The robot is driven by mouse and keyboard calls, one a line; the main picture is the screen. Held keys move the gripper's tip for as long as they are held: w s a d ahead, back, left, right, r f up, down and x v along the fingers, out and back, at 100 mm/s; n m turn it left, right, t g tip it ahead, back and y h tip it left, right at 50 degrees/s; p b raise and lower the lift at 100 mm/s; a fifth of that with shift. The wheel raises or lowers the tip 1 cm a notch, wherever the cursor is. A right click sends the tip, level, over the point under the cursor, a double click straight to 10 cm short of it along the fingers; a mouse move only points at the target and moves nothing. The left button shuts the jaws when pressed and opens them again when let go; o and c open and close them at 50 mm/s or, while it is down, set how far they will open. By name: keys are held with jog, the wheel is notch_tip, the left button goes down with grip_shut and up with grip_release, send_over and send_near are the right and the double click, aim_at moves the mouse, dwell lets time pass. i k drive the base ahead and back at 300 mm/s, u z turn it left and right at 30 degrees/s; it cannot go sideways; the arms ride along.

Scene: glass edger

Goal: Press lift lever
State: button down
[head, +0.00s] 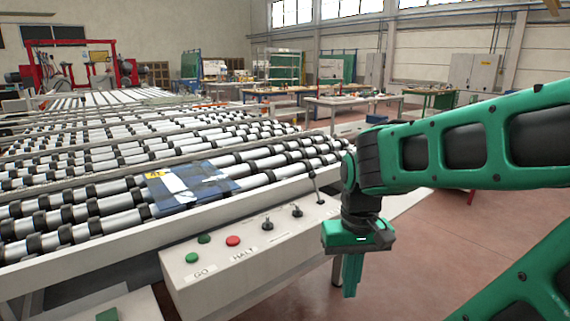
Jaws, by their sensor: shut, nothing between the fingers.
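A pale control panel (250,258) runs along the front edge of the roller table. It carries two short dark levers, one near its middle (267,223) and one farther right (297,210). A taller thin lever (317,187) with a dark knob stands at its right end, just left of my wrist. The lever labels are too small to read, so I cannot tell which is the lift lever. My gripper (350,293) is shut and empty, pointing down just right of the panel's right end. It appears apart from all the levers.
Green buttons (192,257) and a red button (233,241) marked HALT sit on the panel's left part. A dark blue sheet (190,184) lies on the rollers (95,206). Open reddish floor (410,265) lies right of the panel; workbenches (365,103) stand behind.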

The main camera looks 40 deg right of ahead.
aim_at(312, 175)
jog(key=z, duration=0.25)
jog(key=i, duration=0.9)
jog(key=z, duration=0.35)
